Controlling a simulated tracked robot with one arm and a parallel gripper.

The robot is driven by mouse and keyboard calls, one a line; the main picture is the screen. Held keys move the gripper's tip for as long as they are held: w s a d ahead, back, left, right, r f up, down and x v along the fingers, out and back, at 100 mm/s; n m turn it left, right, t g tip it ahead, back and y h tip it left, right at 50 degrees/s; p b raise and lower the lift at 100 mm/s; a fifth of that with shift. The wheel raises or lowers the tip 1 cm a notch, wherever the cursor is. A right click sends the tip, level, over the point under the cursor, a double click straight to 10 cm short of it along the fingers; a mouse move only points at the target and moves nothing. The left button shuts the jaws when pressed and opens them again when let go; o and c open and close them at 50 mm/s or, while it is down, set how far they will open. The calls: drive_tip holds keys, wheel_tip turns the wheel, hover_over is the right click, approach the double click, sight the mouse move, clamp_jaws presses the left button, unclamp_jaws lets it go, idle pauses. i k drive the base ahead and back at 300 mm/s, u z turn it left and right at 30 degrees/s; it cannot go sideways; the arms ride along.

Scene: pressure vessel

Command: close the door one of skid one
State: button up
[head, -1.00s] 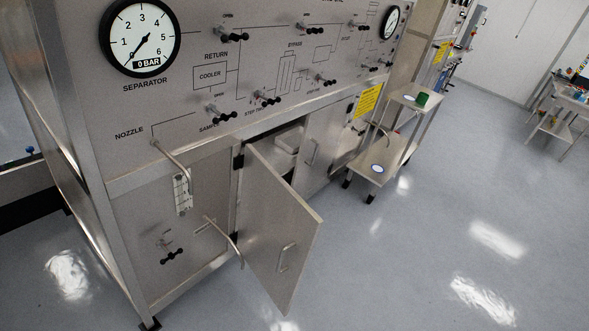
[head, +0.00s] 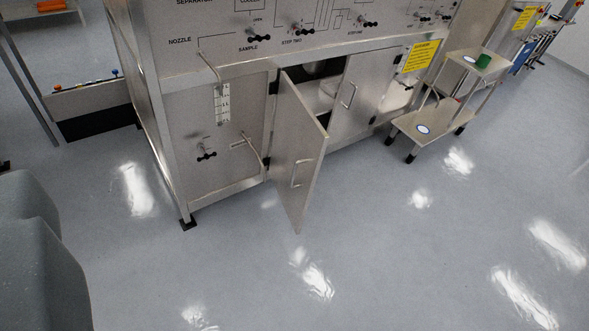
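The skid (head: 225,62) is a grey metal cabinet with a labelled panel of valves and lines. One lower door (head: 298,165) stands open, swung out toward the viewer and hinged at its left edge. A curved handle (head: 295,173) is on its face. The cabinet's dark inside shows behind it. A second door (head: 357,93) to its right looks shut and has its own handle (head: 349,95). My gripper is not in view.
A small wheeled cart (head: 440,115) with a green object (head: 483,61) on top stands right of the doors. A nozzle pipe (head: 209,67) and a bent lower pipe (head: 254,150) stick out left of the open door. The floor (head: 350,260) in front is clear.

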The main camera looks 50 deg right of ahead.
sight(299, 142)
drive_tip(key=z, duration=1.1)
drive_tip(key=i, duration=1)
